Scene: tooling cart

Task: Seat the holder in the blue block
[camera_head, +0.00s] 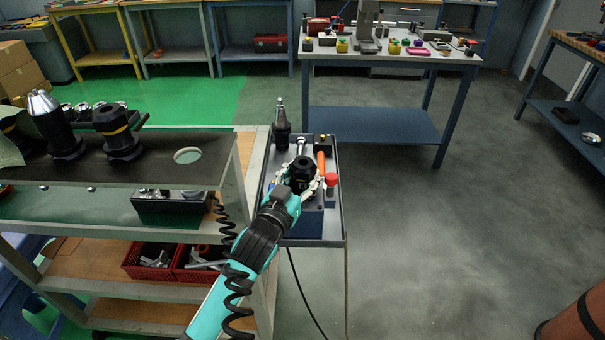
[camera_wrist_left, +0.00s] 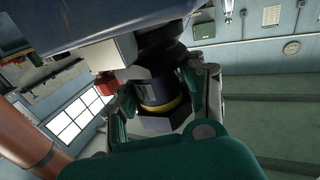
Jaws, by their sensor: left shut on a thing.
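In the head view my left gripper (camera_head: 305,184) is above the small tray stand with its fingers closed around a black holder (camera_head: 303,170). In the left wrist view the holder (camera_wrist_left: 158,98) shows a dark body with a yellow ring, between the fingers of my left gripper (camera_wrist_left: 165,90). A dark blue block (camera_head: 306,226) shows at the near end of the tray, partly covered by my gripper. A blue-grey surface fills the upper left of the wrist view. I cannot tell whether the holder touches the block. My right gripper is out of view.
Another holder with a metal cone (camera_head: 281,125) stands at the tray's far left. An orange-handled tool (camera_head: 321,162) and a red knob (camera_head: 332,180) are close on the right. The cart (camera_head: 215,180) with an empty round hole (camera_head: 187,156) stands left.

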